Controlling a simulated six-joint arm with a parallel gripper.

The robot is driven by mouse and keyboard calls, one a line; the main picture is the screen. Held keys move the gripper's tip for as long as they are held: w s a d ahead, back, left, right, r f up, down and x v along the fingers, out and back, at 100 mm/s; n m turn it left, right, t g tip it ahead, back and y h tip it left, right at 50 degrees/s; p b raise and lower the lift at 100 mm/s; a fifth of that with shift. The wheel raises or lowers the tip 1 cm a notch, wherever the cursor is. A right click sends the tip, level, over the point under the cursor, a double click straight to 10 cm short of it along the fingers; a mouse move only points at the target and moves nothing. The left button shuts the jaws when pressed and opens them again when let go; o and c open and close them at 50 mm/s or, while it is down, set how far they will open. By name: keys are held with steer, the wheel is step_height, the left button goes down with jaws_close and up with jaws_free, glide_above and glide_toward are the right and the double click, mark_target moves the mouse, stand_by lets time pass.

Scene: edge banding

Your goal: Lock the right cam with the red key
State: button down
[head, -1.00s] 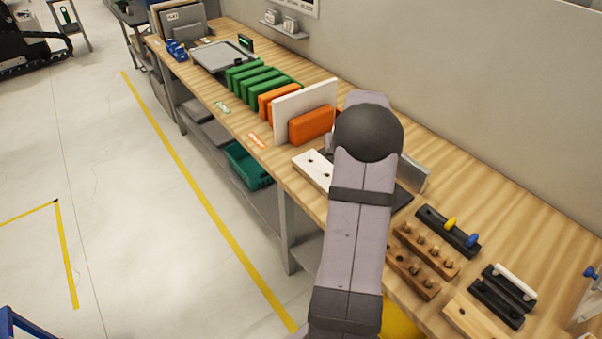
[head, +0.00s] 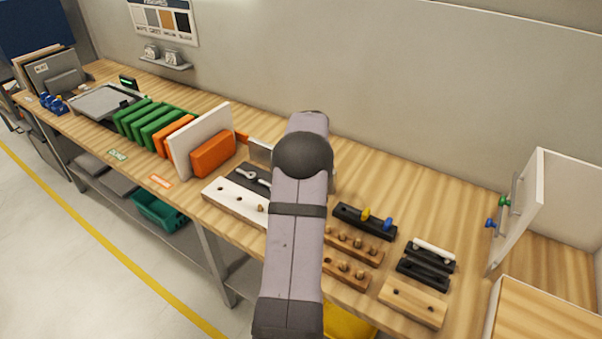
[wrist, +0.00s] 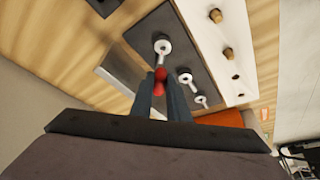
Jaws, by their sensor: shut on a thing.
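In the wrist view, my gripper (wrist: 160,78) is shut on a small red piece, the red key (wrist: 158,88), between its dark fingertips. The fingertips are over a dark mat (wrist: 148,30) bearing several silver ring-ended pieces, one just beyond the tips (wrist: 162,45). Beside the mat lies a white panel (wrist: 235,20) with holes and brown dowels. In the head view, my arm hides the gripper; the white panel (head: 228,197) and dark mat (head: 238,166) show left of the arm. I cannot tell which fitting is the right cam, or whether the key touches anything.
An orange block (head: 212,155) and an upright white board (head: 192,143) stand left of the mat, with green blocks (head: 155,127) farther left. Dark and wooden peg racks (head: 365,222) lie right of my arm. A white cabinet (head: 520,200) stands at the far right.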

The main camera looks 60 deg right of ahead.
steer(key=shift+f+b, duration=1.8)
steer(key=shift+f, duration=0.95)
steer(key=shift+f+b, duration=0.85)
steer(key=shift+f, duration=0.15)
stand_by(0.8)
steer(key=shift+w+a+r+m+g+h+p, duration=0.1)
steer(key=shift+m+g+h+p, duration=0.1)
steer(key=shift+m+p, duration=0.35)
steer(key=shift+w+a+m+g+h+p, duration=0.1)
steer(key=shift+m+g+p, duration=0.1)
steer(key=shift+m+p, duration=0.35)
steer(key=shift+m, duration=0.6)
steer(key=shift+w+m+g, duration=0.1)
steer(key=shift+m+g, duration=0.3)
steer(key=shift+m, duration=0.3)
steer(key=shift+w+m+g+h+b, duration=0.2)
steer(key=shift+m+g+b, duration=0.25)
steer(key=shift+m+b, duration=0.55)
steer(key=shift+w+m+g+h+b, duration=0.15)
steer(key=shift+m+g+b, duration=0.35)
steer(key=shift+m, duration=0.9)
